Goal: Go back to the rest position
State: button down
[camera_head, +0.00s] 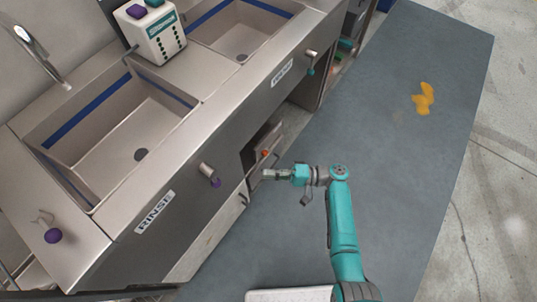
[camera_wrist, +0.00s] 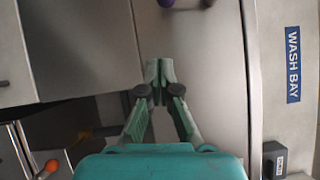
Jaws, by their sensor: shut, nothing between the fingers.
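My gripper (camera_head: 268,174) is at the end of my teal arm, stretched left towards the front of the steel sink unit in the head view. In the wrist view my gripper (camera_wrist: 160,72) has its fingertips together, with nothing between them. It points at the steel cabinet front and looks close to it; I cannot tell whether it touches. No object is held.
The steel sink unit (camera_head: 177,240) has two basins, a tap and a RINSE label (camera_head: 155,212). A purple-tipped knob (camera_head: 211,174) juts from its front. An orange ball-ended lever (camera_head: 265,152) is near my gripper.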

jog(key=s+d+f+m+t+h, duration=0.2)
jog(key=s+f+m+t+h, duration=0.15)
jog(key=s+f+h, duration=0.85)
jog(key=s+d+f+t, duration=0.2)
jog(key=s+d, duration=0.2)
jog(key=s, duration=0.6)
jog(key=s+d+r+n+t+h, duration=0.1)
jog(key=s+d+r+t+h, duration=0.1)
jog(key=s+d+r+h, duration=0.3)
jog(key=s+d+r+n+t+h, duration=0.1)
jog(key=s+d+r+t, duration=0.15)
jog(key=r, duration=0.45)
jog(key=s+d+r+n+t, duration=0.1)
jog(key=s+r, duration=0.1)
jog(key=r, duration=0.8)
jog(key=s+d+r+n+t, duration=0.1)
jog(key=s+r+n+t, duration=0.1)
jog(key=r, duration=0.9)
jog(key=shift+s+d+t+h, duration=0.25)
jog(key=shift+d+t+h, duration=0.05)
jog(key=shift+h, duration=0.1)
jog(key=shift+a+n, duration=0.15)
jog(key=shift+n, duration=0.1)
